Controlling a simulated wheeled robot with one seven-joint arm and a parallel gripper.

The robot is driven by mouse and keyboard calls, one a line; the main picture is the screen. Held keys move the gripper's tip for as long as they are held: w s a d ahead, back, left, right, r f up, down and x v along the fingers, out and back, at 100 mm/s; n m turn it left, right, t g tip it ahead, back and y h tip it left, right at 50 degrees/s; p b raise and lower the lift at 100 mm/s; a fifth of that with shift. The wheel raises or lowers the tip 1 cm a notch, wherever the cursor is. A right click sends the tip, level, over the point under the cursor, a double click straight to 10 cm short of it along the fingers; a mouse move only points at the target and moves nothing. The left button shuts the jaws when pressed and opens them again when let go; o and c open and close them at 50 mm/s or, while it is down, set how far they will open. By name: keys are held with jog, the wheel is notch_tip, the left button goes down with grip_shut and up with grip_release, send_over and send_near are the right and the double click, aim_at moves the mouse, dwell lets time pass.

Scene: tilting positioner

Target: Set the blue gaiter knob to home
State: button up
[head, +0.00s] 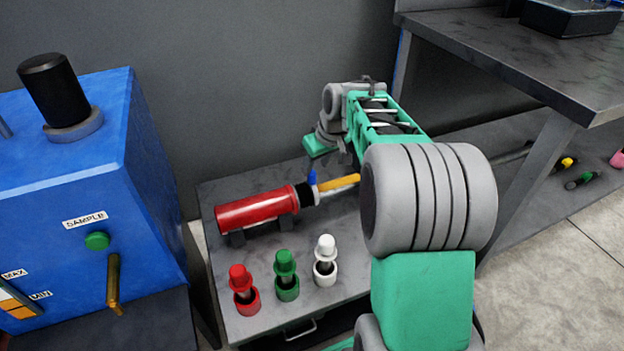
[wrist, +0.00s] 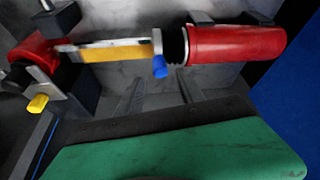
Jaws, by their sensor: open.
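The blue gaiter knob (head: 312,178) stands beside a short black gaiter (head: 304,194) at the right end of a red cylinder (head: 256,210). An orange strip (head: 339,183) runs right from there. In the wrist view the blue knob (wrist: 160,67) lies between the orange strip (wrist: 115,54) and the black gaiter (wrist: 177,46). My gripper (wrist: 158,88) is open and empty, its two grey fingers apart and pointing toward the knob without visibly holding it. In the head view my arm hides part of the strip's right end. No home mark is readable.
Red, green and white knobs (head: 285,262) stand in front of the cylinder on the grey bench (head: 350,228). A blue cabinet (head: 150,180) stands left. A yellow knob (wrist: 37,104) on a dark bracket shows in the wrist view. A higher dark table (head: 500,62) is at right.

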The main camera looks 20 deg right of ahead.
aim_at(312, 172)
jog(key=b+x, duration=0.1)
jog(key=x, duration=0.4)
jog(key=shift+a+f+b, duration=0.1)
jog(key=shift+f+b, duration=0.2)
jog(key=shift+b, duration=0.05)
grip_shut()
dwell(1.0)
